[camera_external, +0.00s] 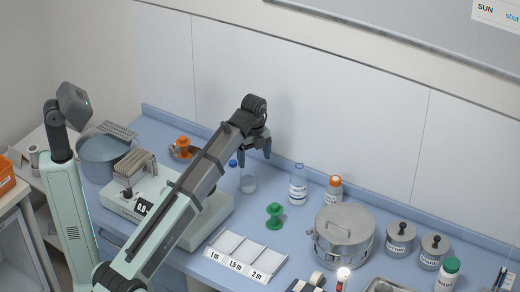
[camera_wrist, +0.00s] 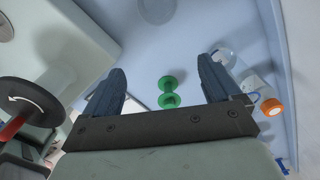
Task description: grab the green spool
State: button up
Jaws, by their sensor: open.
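The green spool (camera_external: 274,215) stands on the blue counter in the external view, left of the steel drum. In the wrist view the green spool (camera_wrist: 168,91) shows between and beyond the two fingers, with clear counter around it. My gripper (camera_external: 256,151) is raised above the counter, behind and to the left of the spool in the external view. In the wrist view my gripper (camera_wrist: 160,88) has its fingers wide apart with nothing between them. It does not touch the spool.
Bottles with a blue cap (camera_external: 298,186) and an orange cap (camera_external: 333,190) stand behind the spool. A lidded steel drum (camera_external: 344,235) is at its right. A labelled tray (camera_external: 243,257) lies in front. An orange spool (camera_external: 183,146) is at the back left.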

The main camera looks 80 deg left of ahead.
aim_at(275, 214)
jog(key=w+d+m, duration=0.1)
jog(key=d, duration=0.3)
jog(key=w+d+m, duration=0.1)
jog(key=d+m, duration=0.1)
jog(key=d, duration=0.3)
jog(key=w+d+m, duration=0.1)
jog(key=d, duration=0.4)
jog(key=shift+w+d+f+m, duration=0.15)
jog(key=shift+w+d+m, duration=0.05)
jog(key=shift+w+m, duration=0.15)
jog(key=shift+d+f, duration=0.15)
jog(key=shift+f, duration=6.75)
jog(key=shift+c, duration=0.2)
jog(key=c, duration=1.1)
